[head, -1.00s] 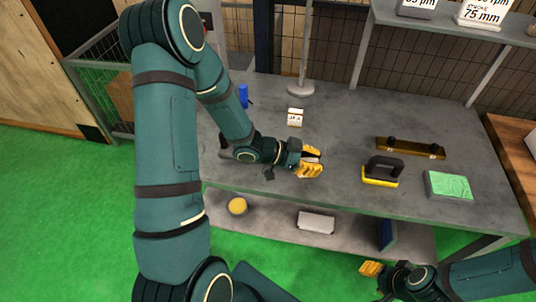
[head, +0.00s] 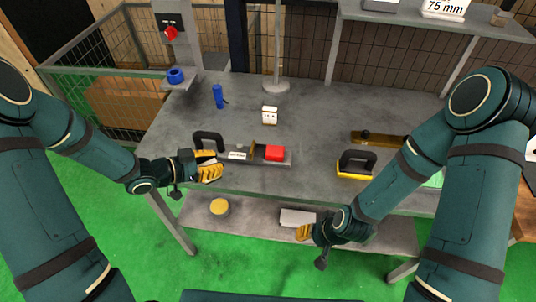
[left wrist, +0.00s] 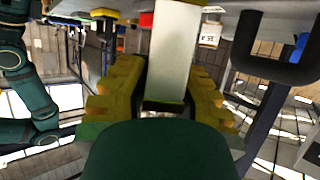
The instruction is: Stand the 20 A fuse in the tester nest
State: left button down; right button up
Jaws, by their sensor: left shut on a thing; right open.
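My left gripper (head: 212,171) is at the table's front left edge, beside a grey tester-like base. In the left wrist view it (left wrist: 160,100) is shut on a pale grey piece (left wrist: 170,62) with a yellowish end and a dark end, which looks like the fuse; its rating cannot be read. My right gripper (head: 303,232) is open and empty, low in front of the table.
A small white labelled box (head: 269,116) stands behind the base. A blue cylinder (head: 218,96) is at the back left. A black-handled yellow block (head: 356,163) and a brass bar (head: 378,138) are to the right. The table middle (head: 315,130) is clear.

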aim_at(260, 154)
jog(key=l, duration=1.55)
